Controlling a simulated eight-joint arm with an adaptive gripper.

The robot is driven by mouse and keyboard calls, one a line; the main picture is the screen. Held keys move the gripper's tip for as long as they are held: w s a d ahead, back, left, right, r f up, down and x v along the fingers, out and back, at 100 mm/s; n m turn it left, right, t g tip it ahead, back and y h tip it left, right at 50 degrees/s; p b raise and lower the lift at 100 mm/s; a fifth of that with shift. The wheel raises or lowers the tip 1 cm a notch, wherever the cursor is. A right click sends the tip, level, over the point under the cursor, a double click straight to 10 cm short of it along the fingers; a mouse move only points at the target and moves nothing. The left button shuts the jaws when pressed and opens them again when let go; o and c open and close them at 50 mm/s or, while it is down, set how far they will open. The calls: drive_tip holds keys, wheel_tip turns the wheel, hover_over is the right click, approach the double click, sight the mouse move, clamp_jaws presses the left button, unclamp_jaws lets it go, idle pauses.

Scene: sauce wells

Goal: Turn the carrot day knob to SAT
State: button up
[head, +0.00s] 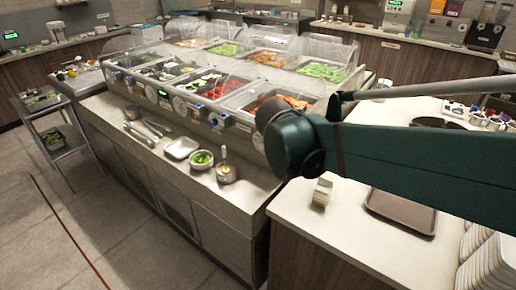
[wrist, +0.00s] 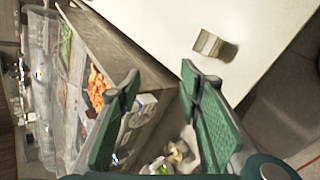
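My gripper (wrist: 160,76) shows in the wrist view with its two green fingers spread wide and nothing between the tips. In that view, orange food (wrist: 97,85), which looks like carrots, lies in a well beyond the left finger. A pale panel with round dial-like parts (wrist: 147,103) shows between the fingers, apart from them as far as I can tell. The day lettering is too small to read, so I cannot tell the carrot knob or its setting. In the head view, the orange well (head: 290,100) sits at the counter's near end, and my arm hides the gripper and part of the front panel.
The front panel carries several round dials (head: 180,105). A steel ledge below holds a white tray (head: 181,148), a bowl of greens (head: 201,160) and a small pot (head: 226,173). A brown tray (head: 400,212) and a small beige block (head: 322,191) lie on the white counter.

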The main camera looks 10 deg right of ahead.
drive_tip(key=w+a+f+n+t+h, duration=0.1)
drive_tip(key=w+a+n+t+h, duration=0.5)
drive_tip(key=w+a+n, duration=1.1)
drive_tip(key=m+g+h, duration=0.1)
drive_tip(key=m, duration=0.1)
approach(260, 146)
drive_tip(key=shift+w+d, duration=0.25)
drive_tip(key=shift+w, duration=0.1)
drive_tip(key=shift+d, duration=0.15)
drive_tip(key=shift+b+x, duration=0.85)
drive_tip(key=shift+x, duration=3)
drive_tip(key=c, duration=0.9)
